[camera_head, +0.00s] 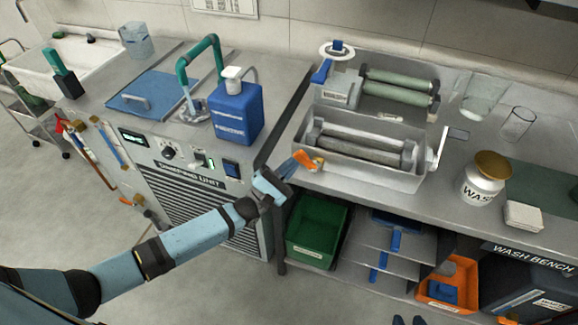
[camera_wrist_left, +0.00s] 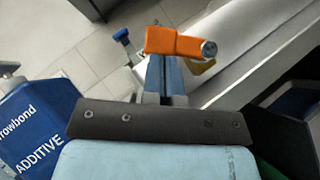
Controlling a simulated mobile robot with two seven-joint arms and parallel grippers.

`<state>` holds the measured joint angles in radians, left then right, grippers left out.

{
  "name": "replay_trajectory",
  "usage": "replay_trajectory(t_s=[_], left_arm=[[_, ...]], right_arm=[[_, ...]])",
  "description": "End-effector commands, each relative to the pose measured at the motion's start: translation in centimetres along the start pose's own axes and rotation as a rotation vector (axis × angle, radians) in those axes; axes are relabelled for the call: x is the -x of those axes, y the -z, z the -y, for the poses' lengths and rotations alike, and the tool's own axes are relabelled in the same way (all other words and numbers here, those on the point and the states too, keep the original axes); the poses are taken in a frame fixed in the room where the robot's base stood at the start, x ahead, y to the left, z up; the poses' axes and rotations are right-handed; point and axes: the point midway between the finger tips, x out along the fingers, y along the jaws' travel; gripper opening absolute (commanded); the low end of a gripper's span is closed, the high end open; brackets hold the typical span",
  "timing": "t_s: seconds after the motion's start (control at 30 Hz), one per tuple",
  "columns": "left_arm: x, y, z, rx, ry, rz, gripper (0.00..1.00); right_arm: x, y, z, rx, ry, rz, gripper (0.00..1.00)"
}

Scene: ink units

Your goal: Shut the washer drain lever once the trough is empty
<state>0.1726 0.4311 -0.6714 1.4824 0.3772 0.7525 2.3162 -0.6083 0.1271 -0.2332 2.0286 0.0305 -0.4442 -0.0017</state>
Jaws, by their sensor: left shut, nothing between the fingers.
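The washer trough (camera_head: 428,180) is a grey metal tray on the bench with two rollers (camera_head: 365,148) in it. I cannot tell whether liquid lies in its bottom. The orange drain lever (camera_head: 306,160) sticks out at the trough's front left corner, beside a brass-coloured fitting (camera_head: 319,163). My left gripper (camera_head: 294,163) is shut and empty, its fingers up against the lever's left side. In the left wrist view the orange lever (camera_wrist_left: 175,42) lies crosswise just beyond the closed fingertips (camera_wrist_left: 163,66); whether they touch is unclear. My right gripper is not in view.
A blue additive jug (camera_head: 236,113) stands left of the gripper on the damping unit (camera_head: 185,178). A green bin (camera_head: 316,228) sits below on the shelf. A crank handle (camera_head: 440,150) is at the trough's right end. A white-bodied jar (camera_head: 482,185) stands further right.

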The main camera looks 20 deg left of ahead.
Motion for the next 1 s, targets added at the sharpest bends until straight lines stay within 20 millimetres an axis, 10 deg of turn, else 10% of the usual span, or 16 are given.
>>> replay_trajectory(t_s=[1.0], left_arm=[[-1.5,-1.5,-1.5,-0.225,0.224,0.002,0.0]], right_arm=[[2.2,2.7,0.1,0.03,-0.004,-0.02,0.38]])
